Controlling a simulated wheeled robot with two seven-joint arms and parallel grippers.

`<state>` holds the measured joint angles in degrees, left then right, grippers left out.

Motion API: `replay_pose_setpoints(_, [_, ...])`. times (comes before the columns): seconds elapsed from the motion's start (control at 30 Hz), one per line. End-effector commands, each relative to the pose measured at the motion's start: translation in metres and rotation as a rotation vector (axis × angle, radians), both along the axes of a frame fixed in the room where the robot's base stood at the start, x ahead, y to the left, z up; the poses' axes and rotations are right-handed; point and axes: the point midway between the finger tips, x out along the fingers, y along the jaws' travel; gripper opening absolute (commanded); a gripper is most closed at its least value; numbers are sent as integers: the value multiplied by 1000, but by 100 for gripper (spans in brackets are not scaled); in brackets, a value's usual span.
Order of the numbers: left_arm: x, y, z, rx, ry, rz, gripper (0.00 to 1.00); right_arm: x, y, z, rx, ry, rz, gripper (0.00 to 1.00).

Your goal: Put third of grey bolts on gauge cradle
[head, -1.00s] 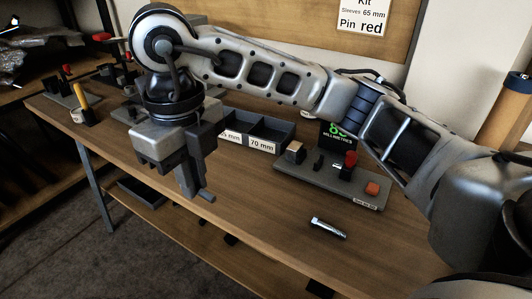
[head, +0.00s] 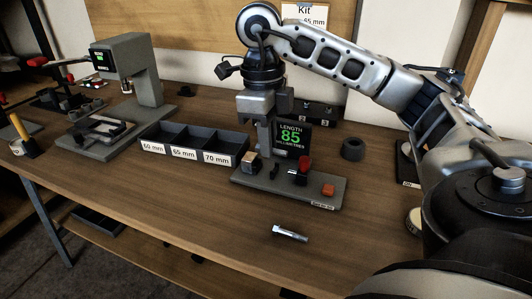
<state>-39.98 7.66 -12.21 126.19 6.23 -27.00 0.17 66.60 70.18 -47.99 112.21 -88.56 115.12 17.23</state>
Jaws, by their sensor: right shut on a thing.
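The length gauge has a grey base (head: 320,197) with a small block at its left, dark posts and a red-topped part at its right. The cradle area lies between these. My right gripper (head: 265,150) points down just above and behind the left part of the gauge. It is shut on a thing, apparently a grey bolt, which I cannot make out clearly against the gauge. A grey bolt (head: 290,233) lies loose on the table in front of the gauge. My left gripper is not in view.
A dark tray (head: 195,147) with compartments marked 60, 65 and 70 mm stands left of the gauge. A grey instrument (head: 130,70) stands further left. A dark ring (head: 352,149) lies to the right.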

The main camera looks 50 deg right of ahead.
Motion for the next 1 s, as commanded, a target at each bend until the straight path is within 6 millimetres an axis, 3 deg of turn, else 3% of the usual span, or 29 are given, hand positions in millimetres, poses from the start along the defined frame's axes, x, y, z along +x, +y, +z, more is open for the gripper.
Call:
replay_pose_setpoints(0.17, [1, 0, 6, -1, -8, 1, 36, 33, -31, -19, 1, 2, -6, 0])
replay_pose_setpoints(0.4, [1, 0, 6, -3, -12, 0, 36, 56, -52, -61, 0, 1, -1, 0])
replay_pose_setpoints(0.63, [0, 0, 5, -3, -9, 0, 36, 66, -61, -76, 2, 1, -1, 0])
replay_pose_setpoints(0.83, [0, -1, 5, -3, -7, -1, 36, 67, -63, -104, -1, 2, 0, 0])
replay_pose_setpoints(1.0, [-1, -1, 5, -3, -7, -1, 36, 67, -63, -109, 0, -1, 0, 0])
